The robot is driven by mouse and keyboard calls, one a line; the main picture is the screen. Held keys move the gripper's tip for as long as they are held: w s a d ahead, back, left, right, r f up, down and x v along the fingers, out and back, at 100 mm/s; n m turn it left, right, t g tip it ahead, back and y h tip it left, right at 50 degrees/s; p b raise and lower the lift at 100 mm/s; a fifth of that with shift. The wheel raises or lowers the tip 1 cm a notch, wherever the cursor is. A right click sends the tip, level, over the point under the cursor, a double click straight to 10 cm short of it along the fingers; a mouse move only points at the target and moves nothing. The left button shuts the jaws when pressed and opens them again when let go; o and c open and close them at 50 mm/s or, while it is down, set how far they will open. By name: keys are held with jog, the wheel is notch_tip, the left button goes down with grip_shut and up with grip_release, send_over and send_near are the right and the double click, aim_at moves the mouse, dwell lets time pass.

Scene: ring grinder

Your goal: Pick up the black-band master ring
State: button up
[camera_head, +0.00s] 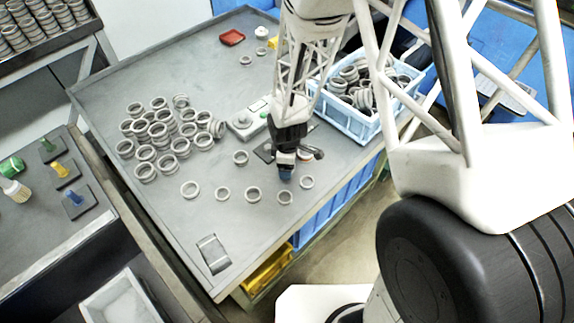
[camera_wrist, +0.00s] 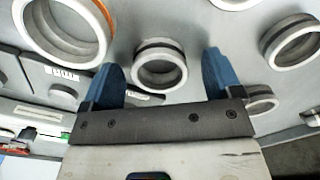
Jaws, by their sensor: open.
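In the wrist view a steel ring with a dark band around its outside (camera_wrist: 160,80) appears midway between the blue fingertips of my gripper (camera_wrist: 160,72). The fingers are open, with a gap on both sides of the ring. Another ring with a dark band (camera_wrist: 287,58) lies to the right, so I cannot tell surely which is the master. An orange-band ring (camera_wrist: 103,22) shows at the upper left. In the head view my gripper (camera_head: 286,172) points down over the table near its front right; the black band cannot be made out there.
Loose plain rings (camera_head: 222,193) lie in a row just in front of my gripper. A ring pile (camera_head: 160,135) stands to the left. A control box (camera_head: 246,124) and a blue crate of rings (camera_head: 346,122) are behind. The table's (camera_head: 150,215) front left is mostly clear.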

jog(key=c, duration=1.1)
jog(key=shift+r, duration=0.15)
jog(key=shift+r, duration=1)
jog(key=shift+s+d+r, duration=0.1)
jog(key=shift+s+r, duration=0.15)
jog(key=shift+r, duration=0.45)
jog(key=s+d, duration=0.1)
jog(key=s, duration=0.4)
jog(key=s+d+r, duration=0.1)
jog(key=s+d, duration=0.1)
jog(key=s, duration=0.2)
jog(key=s+d, duration=0.2)
jog(key=s, duration=0.3)
jog(key=shift+s+r, duration=0.2)
jog(key=shift+s, duration=0.1)
jog(key=shift+w, duration=0.1)
